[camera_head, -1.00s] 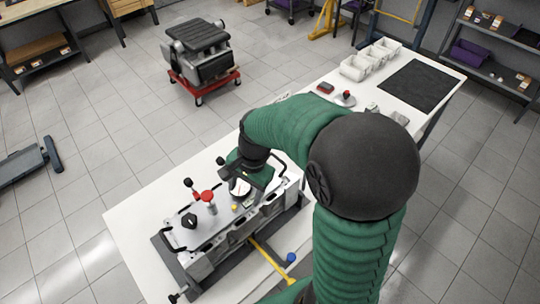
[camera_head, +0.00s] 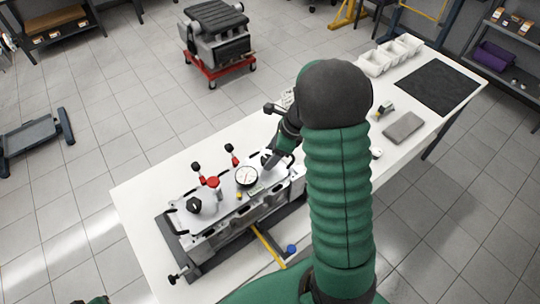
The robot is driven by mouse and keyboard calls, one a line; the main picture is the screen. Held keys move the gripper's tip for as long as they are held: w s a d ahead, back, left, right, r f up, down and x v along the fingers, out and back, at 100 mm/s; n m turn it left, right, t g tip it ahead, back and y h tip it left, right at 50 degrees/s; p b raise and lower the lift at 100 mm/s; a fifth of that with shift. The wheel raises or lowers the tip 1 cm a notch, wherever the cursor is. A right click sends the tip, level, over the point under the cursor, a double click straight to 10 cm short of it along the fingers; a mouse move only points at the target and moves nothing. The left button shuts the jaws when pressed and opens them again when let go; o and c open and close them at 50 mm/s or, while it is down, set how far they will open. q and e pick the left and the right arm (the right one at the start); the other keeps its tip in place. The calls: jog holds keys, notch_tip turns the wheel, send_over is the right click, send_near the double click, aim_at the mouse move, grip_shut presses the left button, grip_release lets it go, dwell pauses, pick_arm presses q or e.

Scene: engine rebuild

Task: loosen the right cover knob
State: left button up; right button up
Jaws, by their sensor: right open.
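The engine head with its silver cover (camera_head: 228,202) lies on the white table. A black cover knob (camera_head: 194,205) stands on the left end of the cover. The right cover knob is mostly hidden by my right gripper (camera_head: 271,161), which is at the cover's right end, pointing down. The gripper is open; its fingers are small and dark, and I cannot tell whether they touch the knob. My left gripper is not in view.
A round dial gauge (camera_head: 246,176) and a red-topped part (camera_head: 213,183) stand close left of the gripper. A yellow bar (camera_head: 268,242) and blue knob (camera_head: 291,248) lie in front. A grey pad (camera_head: 403,126), white bins (camera_head: 376,62) and dark mat (camera_head: 438,86) are to the right.

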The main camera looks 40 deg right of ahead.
jog(key=shift+w+a+f, duration=0.1)
jog(key=shift+w+f, duration=0.1)
jog(key=shift+f, duration=0.5)
jog(key=shift+a, duration=0.15)
jog(key=shift+c, duration=0.4)
jog(key=shift+r, duration=0.1)
jog(key=c, duration=0.5)
grip_shut()
